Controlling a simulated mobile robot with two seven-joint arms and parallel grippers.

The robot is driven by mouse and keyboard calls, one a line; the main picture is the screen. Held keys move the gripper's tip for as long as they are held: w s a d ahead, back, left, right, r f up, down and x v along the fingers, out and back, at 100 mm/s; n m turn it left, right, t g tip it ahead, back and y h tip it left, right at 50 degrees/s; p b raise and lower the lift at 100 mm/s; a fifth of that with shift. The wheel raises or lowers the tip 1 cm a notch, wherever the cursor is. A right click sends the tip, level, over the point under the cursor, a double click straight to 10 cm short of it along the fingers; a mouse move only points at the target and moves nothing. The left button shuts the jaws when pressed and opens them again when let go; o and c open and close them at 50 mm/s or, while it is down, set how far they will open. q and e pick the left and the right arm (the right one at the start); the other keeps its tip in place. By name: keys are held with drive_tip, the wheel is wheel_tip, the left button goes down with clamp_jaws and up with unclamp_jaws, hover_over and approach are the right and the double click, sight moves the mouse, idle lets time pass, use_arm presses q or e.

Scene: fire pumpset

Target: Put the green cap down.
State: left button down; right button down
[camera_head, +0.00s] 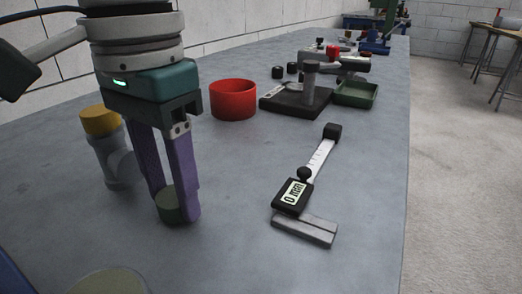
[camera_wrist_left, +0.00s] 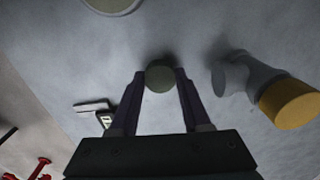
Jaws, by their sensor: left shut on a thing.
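The green cap (camera_head: 169,206) is a small, dull green disc between the fingertips of my left gripper (camera_head: 178,205) in the head view. My left gripper is shut on it, with its purple fingers pointing down close to the grey bench top. In the left wrist view the green cap (camera_wrist_left: 160,77) also sits between the two fingertips (camera_wrist_left: 160,82). I cannot tell whether the cap touches the bench. My right gripper is not in view.
A grey pipe fitting with a yellow cap (camera_head: 100,121) stands just left of my left gripper. A digital gauge (camera_head: 293,193) lies to the right. A red round container (camera_head: 233,100), a dark block and a green tray (camera_head: 356,94) are farther back. Bench between them is clear.

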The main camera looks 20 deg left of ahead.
sight(174, 196)
use_arm(q)
drive_tip(key=shift+f, duration=0.3)
drive_tip(key=shift+c, duration=1.8)
unclamp_jaws()
drive_tip(key=shift+f, duration=0.1)
wheel_tip(174, 196, up, 12)
drive_tip(key=p, duration=0.5)
drive_tip(key=shift+r, duration=0.2)
